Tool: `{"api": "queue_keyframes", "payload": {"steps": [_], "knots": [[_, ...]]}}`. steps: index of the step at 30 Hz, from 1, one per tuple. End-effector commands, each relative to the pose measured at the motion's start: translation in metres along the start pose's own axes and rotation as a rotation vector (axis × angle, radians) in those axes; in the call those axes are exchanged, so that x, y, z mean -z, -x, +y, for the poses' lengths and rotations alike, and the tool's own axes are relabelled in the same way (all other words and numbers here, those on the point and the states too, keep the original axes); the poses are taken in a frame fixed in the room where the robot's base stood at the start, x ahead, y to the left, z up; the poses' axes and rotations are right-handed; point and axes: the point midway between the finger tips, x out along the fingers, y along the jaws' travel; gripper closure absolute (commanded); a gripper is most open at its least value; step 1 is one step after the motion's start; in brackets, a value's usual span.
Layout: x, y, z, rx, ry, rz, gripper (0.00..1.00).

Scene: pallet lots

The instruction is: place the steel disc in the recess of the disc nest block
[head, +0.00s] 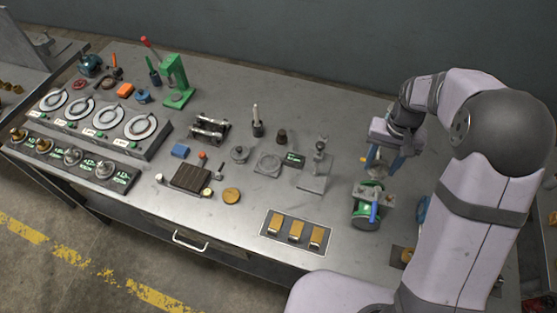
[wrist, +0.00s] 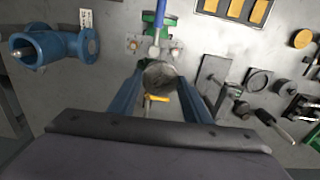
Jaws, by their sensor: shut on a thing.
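My gripper (head: 378,161) is at the right of the bench, pointing down, with its blue fingers near a valve fixture. In the wrist view my gripper (wrist: 160,78) has a round grey face between its fingertips, which looks like the steel disc (wrist: 160,73). It is held above the bench; the exact gap below it cannot be told. The disc nest block appears to be the grey square block with a round ring (head: 268,163) in mid-bench, left of my gripper. Its ring also shows at right in the wrist view (wrist: 258,80).
A valve fixture with a green wheel and blue handle (head: 369,208) stands just in front of my gripper. A grey stand (head: 316,172) lies between gripper and ringed block. A dark knob (head: 281,137) and labelled block (head: 294,159) are close by. A blue pipe fitting (wrist: 52,48) is at left in the wrist view.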

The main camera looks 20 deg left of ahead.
Motion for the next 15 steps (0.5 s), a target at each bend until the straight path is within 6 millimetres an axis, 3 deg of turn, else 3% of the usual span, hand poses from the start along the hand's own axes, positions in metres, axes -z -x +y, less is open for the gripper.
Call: {"api": "queue_keyframes", "payload": {"steps": [6,15], "knots": [[0.044,0.01,-0.054,0.001,0.049,0.004,0.93],[0.077,0.015,-0.133,0.0,0.24,0.001,0.93]]}}
